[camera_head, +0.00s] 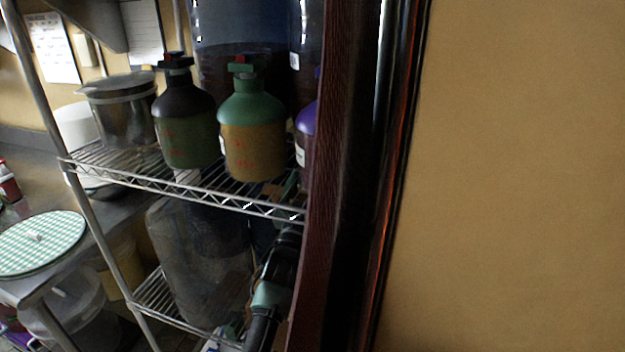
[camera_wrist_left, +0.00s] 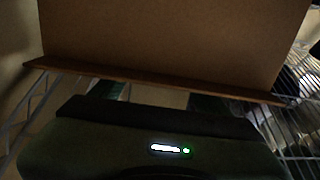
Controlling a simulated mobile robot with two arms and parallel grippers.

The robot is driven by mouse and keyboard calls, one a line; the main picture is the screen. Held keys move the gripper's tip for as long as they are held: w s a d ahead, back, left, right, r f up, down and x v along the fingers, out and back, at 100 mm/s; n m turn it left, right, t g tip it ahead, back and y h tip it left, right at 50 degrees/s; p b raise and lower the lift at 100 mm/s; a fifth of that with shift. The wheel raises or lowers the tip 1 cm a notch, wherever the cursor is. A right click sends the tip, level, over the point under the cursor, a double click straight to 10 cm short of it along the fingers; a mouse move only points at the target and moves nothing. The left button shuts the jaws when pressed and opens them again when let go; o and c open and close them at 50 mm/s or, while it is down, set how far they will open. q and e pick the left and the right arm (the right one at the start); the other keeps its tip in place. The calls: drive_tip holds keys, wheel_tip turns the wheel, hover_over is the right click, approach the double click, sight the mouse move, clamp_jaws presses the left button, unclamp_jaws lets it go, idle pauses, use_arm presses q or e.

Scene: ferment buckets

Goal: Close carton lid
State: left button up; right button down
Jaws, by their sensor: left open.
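A brown cardboard panel of the carton (camera_wrist_left: 175,40) fills the upper part of the left wrist view, with a thin darker cardboard edge (camera_wrist_left: 150,83) along its bottom. Most of the carton is outside this view, so how its lid stands cannot be told. My left gripper (camera_wrist_left: 155,97) is open, with its two green-tinted fingers apart and reaching toward this edge. Its fingertips are hidden behind the edge, and I cannot tell whether they touch it. In the head view, part of my arm shows low beside the wire rack. My right gripper is not in view.
A wire rack (camera_head: 180,190) holds dark and green-topped bottles (camera_head: 252,140) and a metal pot (camera_head: 122,112). A large clear container (camera_head: 195,260) stands on its lower shelf.

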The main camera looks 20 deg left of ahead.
use_arm(q)
clamp_jaws()
drive_tip(key=shift+f+b, duration=0.15)
drive_tip(key=shift+b, duration=0.15)
idle(0.5)
